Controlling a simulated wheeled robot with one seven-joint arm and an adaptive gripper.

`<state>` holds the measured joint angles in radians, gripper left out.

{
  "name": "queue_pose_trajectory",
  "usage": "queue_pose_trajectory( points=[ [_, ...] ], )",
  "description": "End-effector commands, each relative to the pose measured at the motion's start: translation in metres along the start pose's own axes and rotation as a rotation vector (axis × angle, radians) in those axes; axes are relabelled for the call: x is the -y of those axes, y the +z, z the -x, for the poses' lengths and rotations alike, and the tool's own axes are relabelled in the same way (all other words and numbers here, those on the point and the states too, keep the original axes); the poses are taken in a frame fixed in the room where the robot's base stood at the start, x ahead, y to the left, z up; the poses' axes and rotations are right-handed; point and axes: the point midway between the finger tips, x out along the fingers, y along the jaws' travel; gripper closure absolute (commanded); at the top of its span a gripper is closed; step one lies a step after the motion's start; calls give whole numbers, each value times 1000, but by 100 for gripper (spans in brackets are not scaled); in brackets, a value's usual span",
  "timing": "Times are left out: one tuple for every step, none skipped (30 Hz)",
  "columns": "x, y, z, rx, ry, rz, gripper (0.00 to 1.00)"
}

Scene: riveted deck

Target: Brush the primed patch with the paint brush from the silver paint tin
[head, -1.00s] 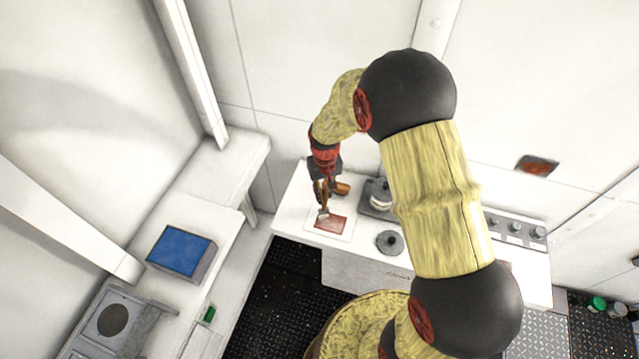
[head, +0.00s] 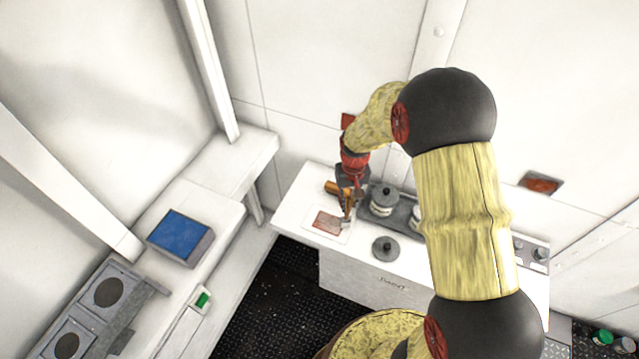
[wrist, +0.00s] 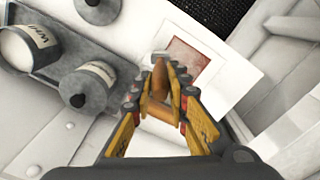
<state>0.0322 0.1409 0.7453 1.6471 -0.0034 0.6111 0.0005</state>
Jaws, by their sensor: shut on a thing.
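My gripper (head: 349,201) is shut on the paint brush, whose orange-brown handle (head: 333,188) sticks out to the left. In the wrist view the brush (wrist: 160,103) sits between the fingers, its pale head pointing away from me. The primed patch (head: 326,221) is a reddish-brown rectangle on a white card; it also shows in the wrist view (wrist: 186,60). The brush head is at the patch's right edge in the head view; I cannot tell whether it touches.
A loose dark lid (head: 387,248) with a knob lies on the white counter (head: 300,200) in front of the tray (wrist: 52,64). A blue-topped box (head: 180,234) stands on the left bench. A wall rises behind the counter.

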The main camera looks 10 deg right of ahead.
Motion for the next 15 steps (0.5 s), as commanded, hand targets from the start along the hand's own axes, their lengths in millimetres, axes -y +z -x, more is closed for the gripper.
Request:
queue_pose_trajectory(
  points=[
    [0, -4, 14, -8, 0, 0, 100],
    [0, -4, 22, -9, 0, 0, 100],
    [0, -4, 26, -5, 0, 0, 100],
    [0, -4, 28, -3, 0, 0, 100],
    [0, -4, 30, -3, 0, 0, 100],
    [1, -5, 34, -3, 0, 1, 100],
    [1, -5, 37, -3, 0, 1, 100],
    [1, -6, 39, -4, 0, 0, 100],
    [1, -7, 43, -4, 0, 0, 100],
    [1, -7, 46, -4, 0, 0, 100],
    [1, -8, 49, -4, 0, 0, 100],
    [1, -8, 52, -4, 0, 0, 100],
    [1, -9, 55, -4, 0, 1, 100],
    [1, -9, 58, -4, 0, 1, 100],
    [1, -10, 62, -4, 0, 1, 100]
  ],
)
